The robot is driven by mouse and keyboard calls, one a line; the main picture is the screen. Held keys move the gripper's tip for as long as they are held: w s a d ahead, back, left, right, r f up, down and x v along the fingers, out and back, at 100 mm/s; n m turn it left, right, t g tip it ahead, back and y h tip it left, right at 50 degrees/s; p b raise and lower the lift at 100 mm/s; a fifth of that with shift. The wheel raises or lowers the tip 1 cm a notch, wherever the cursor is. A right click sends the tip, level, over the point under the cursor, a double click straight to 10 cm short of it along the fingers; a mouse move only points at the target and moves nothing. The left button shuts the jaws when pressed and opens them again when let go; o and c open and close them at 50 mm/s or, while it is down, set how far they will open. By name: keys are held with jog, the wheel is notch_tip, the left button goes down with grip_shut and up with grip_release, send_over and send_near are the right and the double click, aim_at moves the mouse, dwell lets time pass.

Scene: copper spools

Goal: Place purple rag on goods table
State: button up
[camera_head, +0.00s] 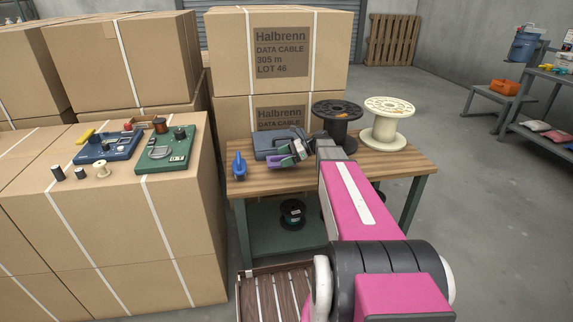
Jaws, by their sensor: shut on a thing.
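The purple rag (276,162) is a small folded-looking patch of purple at the end of my gripper (286,154). My gripper is shut on it, over the left part of the wooden-topped table (395,162) with green legs, which looks like the goods table. I cannot tell whether the rag touches the tabletop or hangs just above it. The jaws hide part of the rag. My pink and black arm reaches across the table's front and hides the middle of it.
On the table are a blue-grey case (266,147) behind the rag, a blue tool (238,166) at left, a black spool (337,120) and a cream spool (388,124). Strapped cartons (110,220) stand close at left. Bare tabletop shows at right.

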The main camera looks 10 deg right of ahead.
jog(key=shift+f, duration=1.9)
jog(key=o, duration=0.6)
jog(key=shift+f, duration=0.1)
jog(key=shift+d+r, duration=0.15)
jog(key=shift+r, duration=0.05)
jog(key=v, duration=1.1)
jog(key=shift+s+d+r, duration=0.1)
jog(key=shift+d+r, duration=0.1)
jog(key=shift+d, duration=0.15)
